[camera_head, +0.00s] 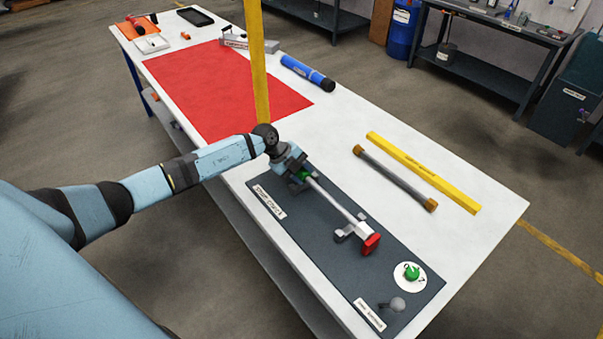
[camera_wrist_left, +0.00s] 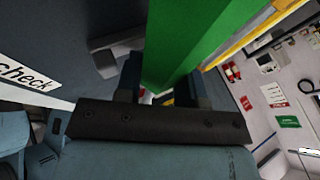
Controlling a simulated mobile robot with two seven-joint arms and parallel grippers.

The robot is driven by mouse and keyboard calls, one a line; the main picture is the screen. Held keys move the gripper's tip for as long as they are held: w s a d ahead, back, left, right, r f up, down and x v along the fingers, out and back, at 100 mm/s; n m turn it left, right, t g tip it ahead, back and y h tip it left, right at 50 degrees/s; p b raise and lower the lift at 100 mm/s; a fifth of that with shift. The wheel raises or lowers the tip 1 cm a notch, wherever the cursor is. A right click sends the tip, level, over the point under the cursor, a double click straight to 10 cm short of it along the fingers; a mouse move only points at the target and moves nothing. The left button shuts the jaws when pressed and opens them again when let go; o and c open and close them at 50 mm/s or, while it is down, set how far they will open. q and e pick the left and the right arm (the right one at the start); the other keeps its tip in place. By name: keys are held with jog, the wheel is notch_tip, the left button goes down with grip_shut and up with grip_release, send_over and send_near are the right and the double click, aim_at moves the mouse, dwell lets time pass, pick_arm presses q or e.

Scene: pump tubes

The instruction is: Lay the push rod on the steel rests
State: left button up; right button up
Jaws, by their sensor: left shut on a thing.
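The push rod (camera_head: 337,199) is a pale grey bar with a green end and a red end block. It lies lengthwise over the dark board (camera_head: 295,235), with its red end toward the front right. My left gripper (camera_head: 300,174) is shut on the green end, which fills the middle of the left wrist view (camera_wrist_left: 195,40) between the fingers. A steel rest (camera_head: 343,235) shows under the rod near the red end. Whether the rod touches it, I cannot tell. My gripper hides most of what lies under the green end. My right gripper is not in view.
On the board's right end are a white disc (camera_head: 401,283) with a green knob and a grey ball-shaped part (camera_head: 397,304). A grey tube (camera_head: 394,177) with brass ends, a yellow bar (camera_head: 423,172) and a blue cylinder (camera_head: 307,73) lie behind. A yellow post (camera_head: 257,65) rises behind my gripper.

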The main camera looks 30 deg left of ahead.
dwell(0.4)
pick_arm(q)
jog(key=shift+f, duration=0.4)
jog(key=shift+s+f+b, duration=0.15)
jog(key=shift+f+b, duration=0.15)
